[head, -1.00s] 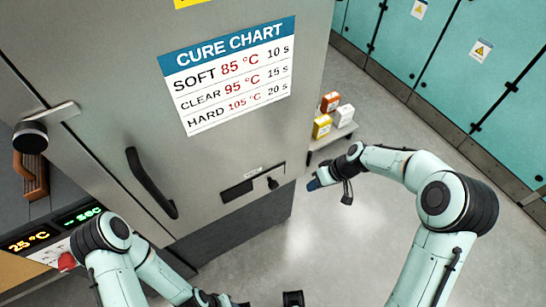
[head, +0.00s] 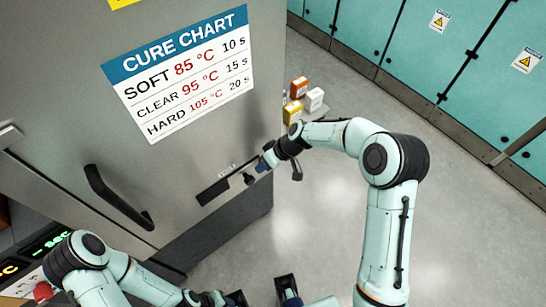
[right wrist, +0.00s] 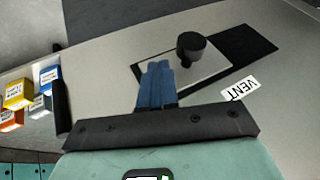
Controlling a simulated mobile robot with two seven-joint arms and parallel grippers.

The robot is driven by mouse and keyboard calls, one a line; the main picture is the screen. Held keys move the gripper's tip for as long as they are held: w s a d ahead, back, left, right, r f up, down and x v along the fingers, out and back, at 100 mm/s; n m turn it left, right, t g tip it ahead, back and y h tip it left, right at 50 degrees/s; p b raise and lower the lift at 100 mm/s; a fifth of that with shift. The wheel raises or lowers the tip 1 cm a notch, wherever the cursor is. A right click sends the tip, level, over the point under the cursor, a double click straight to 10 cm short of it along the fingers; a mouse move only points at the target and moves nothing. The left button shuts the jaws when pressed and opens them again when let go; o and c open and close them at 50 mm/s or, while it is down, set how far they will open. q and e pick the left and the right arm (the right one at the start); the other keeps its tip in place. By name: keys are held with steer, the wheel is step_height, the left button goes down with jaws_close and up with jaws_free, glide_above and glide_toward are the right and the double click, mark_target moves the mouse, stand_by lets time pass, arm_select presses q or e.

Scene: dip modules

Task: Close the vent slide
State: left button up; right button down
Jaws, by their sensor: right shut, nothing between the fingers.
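The vent slide is a small grey plate (right wrist: 212,72) with a black knob (right wrist: 191,45), set low on the grey cabinet door. In the head view its knob (head: 248,179) sits at the right end, and a dark open slot (head: 213,192) shows to the left. In the right wrist view the dark slot (right wrist: 252,45) shows right of the plate. My right gripper (head: 264,164) is shut and empty, close to the knob on its right side. Its blue fingertips (right wrist: 158,72) appear just left of the knob; contact is unclear.
A black door handle (head: 118,198) and a cure chart (head: 180,75) are on the door. Small boxes (head: 298,88) stand on a shelf behind the cabinet's right edge. A display panel (head: 45,243) is at lower left. The floor (head: 320,220) right of the cabinet is clear.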

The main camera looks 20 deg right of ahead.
steer(key=shift+s+a+f, duration=0.2)
steer(key=shift+s+a, duration=0.05)
steer(key=shift+a, duration=0.45)
steer(key=s+a+b, duration=0.2)
steer(key=s+a, duration=0.2)
steer(key=a, duration=0.6)
steer(key=shift+b, duration=0.3)
steer(key=shift+a, duration=0.2)
steer(key=shift+w+d, duration=0.1)
